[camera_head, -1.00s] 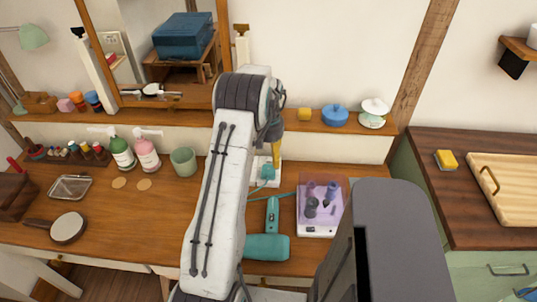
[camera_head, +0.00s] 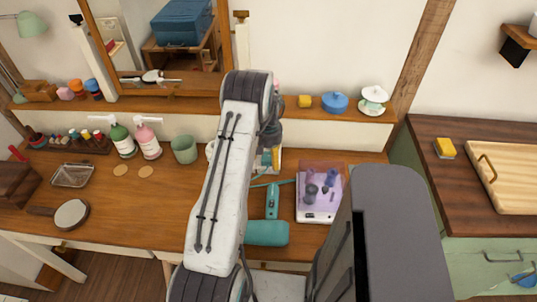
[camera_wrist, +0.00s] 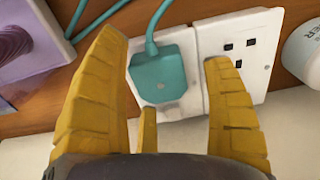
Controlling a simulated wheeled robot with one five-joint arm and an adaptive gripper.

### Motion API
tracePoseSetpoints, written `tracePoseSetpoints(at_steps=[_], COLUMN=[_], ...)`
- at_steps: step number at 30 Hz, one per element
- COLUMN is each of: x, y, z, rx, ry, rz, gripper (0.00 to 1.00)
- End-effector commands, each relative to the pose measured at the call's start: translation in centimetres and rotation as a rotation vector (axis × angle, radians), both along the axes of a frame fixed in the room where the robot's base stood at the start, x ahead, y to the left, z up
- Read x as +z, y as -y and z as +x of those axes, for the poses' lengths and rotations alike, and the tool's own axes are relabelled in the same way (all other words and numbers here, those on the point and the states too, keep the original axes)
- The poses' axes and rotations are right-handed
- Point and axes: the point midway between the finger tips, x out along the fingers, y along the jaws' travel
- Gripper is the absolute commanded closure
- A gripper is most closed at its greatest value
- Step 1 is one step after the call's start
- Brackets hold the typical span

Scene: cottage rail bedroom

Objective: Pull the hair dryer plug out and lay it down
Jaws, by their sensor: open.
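The teal plug (camera_wrist: 160,75) sits against a white wall socket plate (camera_wrist: 240,50) in the wrist view, its cord rising from its top. My gripper (camera_wrist: 164,50) is open, its yellow fingers on either side of the plug, with gaps showing. The right fingertip is in front of the plate's bare socket. In the head view my gripper (camera_head: 270,152) is low at the back of the wooden desk, and it mostly hides the plug and socket. The teal hair dryer (camera_head: 267,233) lies on the desk in front, its handle pointing toward the wall.
A clear-lidded purple box (camera_head: 320,195) stands right of the dryer. A green cup (camera_head: 184,149) and pump bottles (camera_head: 122,141) stand left of my arm. A shelf (camera_head: 290,116) with small items runs above. The desk's left middle is mostly free.

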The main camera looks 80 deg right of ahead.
Motion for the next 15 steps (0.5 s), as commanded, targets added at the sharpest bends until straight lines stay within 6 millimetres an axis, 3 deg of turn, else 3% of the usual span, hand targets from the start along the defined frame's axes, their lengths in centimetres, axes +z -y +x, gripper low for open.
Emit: tracePoseSetpoints(at_steps=[5,15], x=[-0.01,0.0], y=[0.0,-0.01], z=[0.0,0.0], rx=[0.0,0.0], ry=[0.0,0.0], rz=[0.0,0.0], gripper=[0.25,0.55])
